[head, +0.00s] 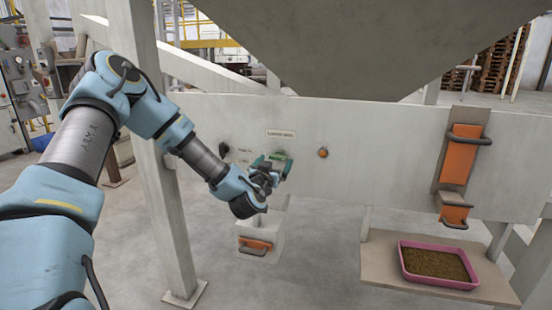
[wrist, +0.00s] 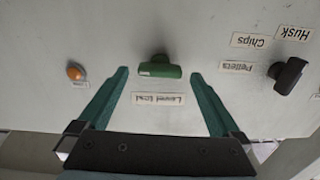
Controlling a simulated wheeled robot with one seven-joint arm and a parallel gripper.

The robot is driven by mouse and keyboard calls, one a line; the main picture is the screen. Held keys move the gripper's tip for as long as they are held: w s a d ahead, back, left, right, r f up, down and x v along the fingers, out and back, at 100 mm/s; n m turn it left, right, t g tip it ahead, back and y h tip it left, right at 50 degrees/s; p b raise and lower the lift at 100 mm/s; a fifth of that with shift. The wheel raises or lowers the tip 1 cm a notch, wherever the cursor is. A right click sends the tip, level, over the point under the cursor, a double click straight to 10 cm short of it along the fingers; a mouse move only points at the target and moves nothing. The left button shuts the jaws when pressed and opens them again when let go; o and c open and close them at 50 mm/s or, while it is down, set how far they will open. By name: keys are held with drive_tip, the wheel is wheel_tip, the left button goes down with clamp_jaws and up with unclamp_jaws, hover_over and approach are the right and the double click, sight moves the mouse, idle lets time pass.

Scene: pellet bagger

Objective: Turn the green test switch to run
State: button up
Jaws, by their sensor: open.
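The green test switch (wrist: 159,68) is a bar-shaped handle on the pale panel, above the upside-down "Level test" label (wrist: 158,99) in the wrist view. Its bar lies roughly level in that picture, with a small pale mark toward its left end. My gripper (wrist: 159,75) is open, with one green finger on each side of the switch and a visible gap at both sides. In the head view my gripper (head: 274,164) is at the panel below the label, and a bit of the green switch (head: 278,156) shows between the fingers. I cannot make out a run mark.
An orange button (wrist: 75,72) is left of the fingers in the wrist view. A black selector knob (wrist: 287,76) with Husk, Chips and Pellets labels is at right.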

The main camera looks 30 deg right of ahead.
drive_tip(key=shift+w+d, duration=0.45)
drive_tip(key=shift+w, duration=0.05)
